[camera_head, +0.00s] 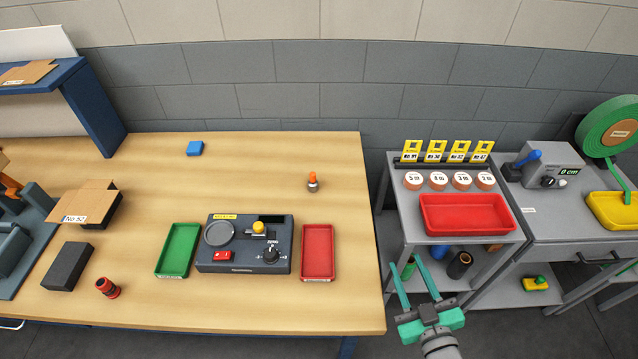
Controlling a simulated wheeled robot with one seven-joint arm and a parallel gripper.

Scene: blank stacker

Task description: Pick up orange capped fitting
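The orange capped fitting (313,182) stands upright on the wooden table near its back right, with an orange top and a grey metallic lower body. My gripper (411,268) is at the lower right, past the table's right edge and in front of the grey cart. Its two teal fingers are spread apart with nothing between them. The fitting is up and left of my gripper, well apart from it.
A control box (243,262) sits between a green tray (159,270) and a red tray (317,276). A red fitting (107,288), a dark block (68,266) and a blue block (195,148) are on the table (265,168). The table around the orange capped fitting is clear. The grey cart holds a red bin (466,228).

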